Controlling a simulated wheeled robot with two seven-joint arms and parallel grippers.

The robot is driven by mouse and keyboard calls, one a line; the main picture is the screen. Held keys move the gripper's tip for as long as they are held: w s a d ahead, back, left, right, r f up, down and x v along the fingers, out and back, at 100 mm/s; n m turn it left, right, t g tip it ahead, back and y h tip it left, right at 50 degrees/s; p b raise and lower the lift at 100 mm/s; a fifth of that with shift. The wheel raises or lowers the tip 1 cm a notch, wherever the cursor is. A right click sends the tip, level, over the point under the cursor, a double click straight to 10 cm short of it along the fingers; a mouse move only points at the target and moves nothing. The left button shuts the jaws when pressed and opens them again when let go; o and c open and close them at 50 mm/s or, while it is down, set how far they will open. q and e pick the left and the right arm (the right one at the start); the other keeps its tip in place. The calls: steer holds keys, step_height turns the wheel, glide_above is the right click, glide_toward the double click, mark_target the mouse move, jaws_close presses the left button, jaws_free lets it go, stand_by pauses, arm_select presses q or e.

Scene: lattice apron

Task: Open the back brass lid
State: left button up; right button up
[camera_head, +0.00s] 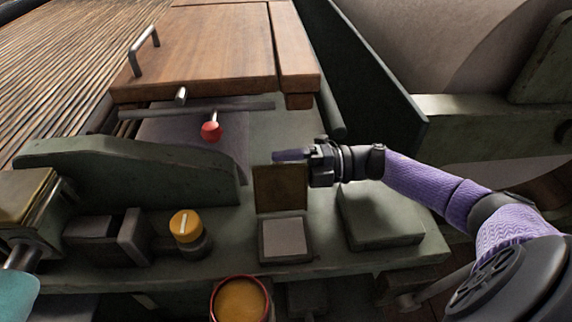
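A brass-coloured lid (280,188) stands upright, its face toward me, at the rear edge of a small square box with a pale grey inside (285,238). My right gripper (288,155) reaches in from the right, its purple fingers pointing left just above the lid's top edge. The fingers overlap from this angle, so I cannot tell whether they are open or shut, or whether they touch the lid. My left gripper is not in view.
A closed dark-green block (380,217) lies right of the box. A yellow-capped knob (187,226) stands left of it, and a red-rimmed cup (240,300) is in front. A red-balled lever (211,131) and wooden cover (205,45) are behind.

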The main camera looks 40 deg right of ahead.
steer(key=p+v, duration=0.1)
steer(key=v, duration=0.9)
steer(key=shift+w, duration=0.1)
